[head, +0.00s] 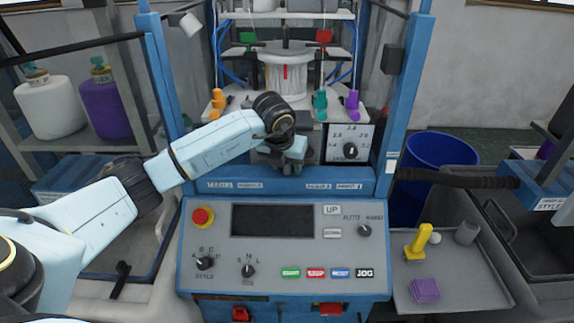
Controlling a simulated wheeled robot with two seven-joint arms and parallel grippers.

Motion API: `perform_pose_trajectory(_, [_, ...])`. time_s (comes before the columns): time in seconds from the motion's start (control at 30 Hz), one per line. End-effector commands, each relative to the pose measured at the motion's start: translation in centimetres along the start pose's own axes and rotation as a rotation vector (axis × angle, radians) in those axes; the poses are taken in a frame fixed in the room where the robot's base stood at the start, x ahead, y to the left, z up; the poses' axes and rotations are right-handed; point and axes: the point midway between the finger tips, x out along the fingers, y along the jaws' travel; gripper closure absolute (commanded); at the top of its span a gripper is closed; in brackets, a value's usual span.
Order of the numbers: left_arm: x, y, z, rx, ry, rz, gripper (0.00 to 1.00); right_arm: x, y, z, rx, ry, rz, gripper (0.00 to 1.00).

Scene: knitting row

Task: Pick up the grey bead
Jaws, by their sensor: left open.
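A small pale grey-white ball (435,238), which looks like the bead, sits on the grey tray (455,290) at the lower right. It is just right of a yellow upright piece (420,240). A darker grey cup-shaped piece (467,232) stands further right on the same tray. My left gripper (288,168) is open, in front of the machine above the control panel, well left of the tray and apart from it. Its fingers are small and partly dark here, and I see nothing held in them. My right gripper is not in view.
A purple block (424,290) lies at the front of the tray. A blue bin (440,150) stands behind it. The control panel (285,240) and the machine's blue upright (402,100) lie between my left gripper and the tray. A dark bar (450,180) spans behind the tray.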

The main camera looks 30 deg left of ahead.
Motion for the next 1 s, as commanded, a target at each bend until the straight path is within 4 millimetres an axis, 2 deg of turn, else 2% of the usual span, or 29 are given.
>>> perform_pose_trajectory(0.13, [0.0, 0.0, 0.0, 0.001, 0.0, 0.0, 0.55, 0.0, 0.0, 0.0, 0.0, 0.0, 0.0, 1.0])
perform_pose_trajectory(0.17, [0.0, 0.0, 0.0, 0.001, 0.0, 0.0, 0.57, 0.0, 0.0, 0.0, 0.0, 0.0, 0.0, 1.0])
perform_pose_trajectory(0.5, [-0.1, 0.0, 0.0, 0.0, 0.0, -0.001, 1.0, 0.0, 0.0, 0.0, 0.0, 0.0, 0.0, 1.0])
perform_pose_trajectory(0.8, [-0.2, 0.0, 0.0, 0.0, -0.001, -0.001, 1.0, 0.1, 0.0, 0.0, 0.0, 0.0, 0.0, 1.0])
perform_pose_trajectory(1.0, [-1.1, -0.3, -0.4, 0.003, -0.003, -0.001, 1.0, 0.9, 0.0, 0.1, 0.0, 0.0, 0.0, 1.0])
